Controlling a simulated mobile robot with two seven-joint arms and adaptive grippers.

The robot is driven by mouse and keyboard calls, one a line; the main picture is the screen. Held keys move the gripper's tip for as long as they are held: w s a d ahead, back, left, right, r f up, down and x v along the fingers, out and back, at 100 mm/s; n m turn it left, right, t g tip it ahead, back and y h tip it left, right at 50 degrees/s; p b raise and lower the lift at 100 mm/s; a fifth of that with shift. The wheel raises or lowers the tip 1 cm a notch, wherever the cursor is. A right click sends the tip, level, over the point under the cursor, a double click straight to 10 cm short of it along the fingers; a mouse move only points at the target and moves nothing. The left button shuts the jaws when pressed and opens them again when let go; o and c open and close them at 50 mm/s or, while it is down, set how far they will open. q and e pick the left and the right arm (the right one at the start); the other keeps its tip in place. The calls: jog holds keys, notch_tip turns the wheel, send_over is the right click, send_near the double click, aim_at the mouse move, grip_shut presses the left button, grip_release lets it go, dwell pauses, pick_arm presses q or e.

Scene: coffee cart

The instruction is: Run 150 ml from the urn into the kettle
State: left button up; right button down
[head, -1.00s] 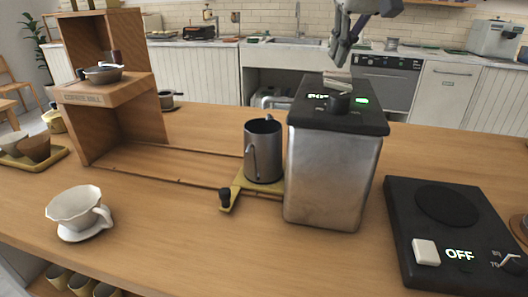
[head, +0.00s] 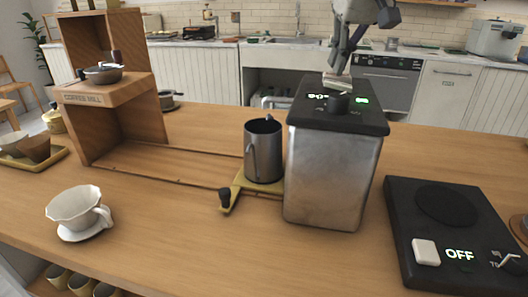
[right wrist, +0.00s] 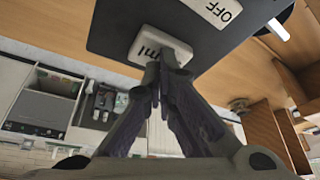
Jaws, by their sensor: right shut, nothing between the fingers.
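The urn (head: 330,178) is a steel box with a black top, standing on the wooden counter. The kettle (head: 263,152), a dark metal jug, stands upright on a yellow base just left of the urn. Its inside is hidden. My right gripper (head: 339,70) is shut and empty, its tips at the button in the right wrist view (right wrist: 168,58), seemingly touching it. My left gripper is not in view.
A wooden coffee mill stand (head: 110,97) is at the left. A white cup on a saucer (head: 80,210) stands at the front left. A black hot plate (head: 445,240) reading OFF lies to the right. The counter in front of the urn is clear.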

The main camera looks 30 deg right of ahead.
jog(key=shift+r, duration=0.8)
jog(key=shift+f, duration=0.85)
dwell(1.5)
jog(key=shift+r, duration=0.85)
dwell(1.2)
jog(key=shift+r, duration=2.5)
